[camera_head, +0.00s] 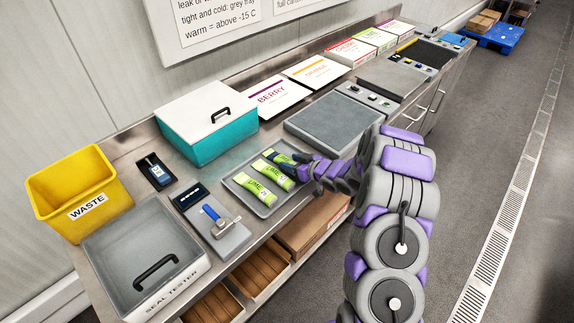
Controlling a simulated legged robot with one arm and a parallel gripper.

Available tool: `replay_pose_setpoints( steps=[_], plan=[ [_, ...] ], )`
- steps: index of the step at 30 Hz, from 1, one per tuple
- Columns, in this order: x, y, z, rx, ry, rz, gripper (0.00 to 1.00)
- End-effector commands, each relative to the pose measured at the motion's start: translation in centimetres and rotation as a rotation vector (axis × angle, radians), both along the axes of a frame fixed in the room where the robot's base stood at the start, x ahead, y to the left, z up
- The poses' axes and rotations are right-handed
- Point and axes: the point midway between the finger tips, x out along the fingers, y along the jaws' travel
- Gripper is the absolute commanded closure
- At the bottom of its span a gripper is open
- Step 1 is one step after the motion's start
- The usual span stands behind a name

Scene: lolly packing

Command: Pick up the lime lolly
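Lime lollies in green wrappers lie side by side on a grey tray (238,184) near the middle of the steel counter. The nearest lime lolly (262,192) and the one beside it (277,178) show clear labels. A further green wrapper (283,158) shows at the tray's far side, partly covered by my gripper. My gripper (301,163), at the end of my purple and grey arm, comes in from the right over the tray's far end. Its fingers are dark and small here. I cannot tell whether they are open, touching a wrapper or shut on it.
A teal box with a white lid (208,109) stands behind the tray. A yellow waste bin (73,186) and a seal tester (144,258) stand at the left. A blue-handled device (218,222) is left of the tray. A grey flat platform (334,122) lies behind my arm.

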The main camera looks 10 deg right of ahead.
Motion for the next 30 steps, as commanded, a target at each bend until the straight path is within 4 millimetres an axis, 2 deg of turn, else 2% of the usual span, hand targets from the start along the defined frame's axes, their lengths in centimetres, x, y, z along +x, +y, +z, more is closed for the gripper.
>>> replay_pose_setpoints(
  steps=[3, 17, 26, 30],
  plan=[
    [-0.1, 0.2, 0.0, -0.003, 0.001, -0.001, 0.48],
    [-0.2, 0.5, 0.1, -0.005, 0.0, 0.001, 0.92],
    [-0.2, 0.3, 0.3, -0.005, 0.0, -0.001, 0.92],
    [-0.2, 0.3, 1.3, -0.005, 0.0, 0.0, 0.92]
  ],
)
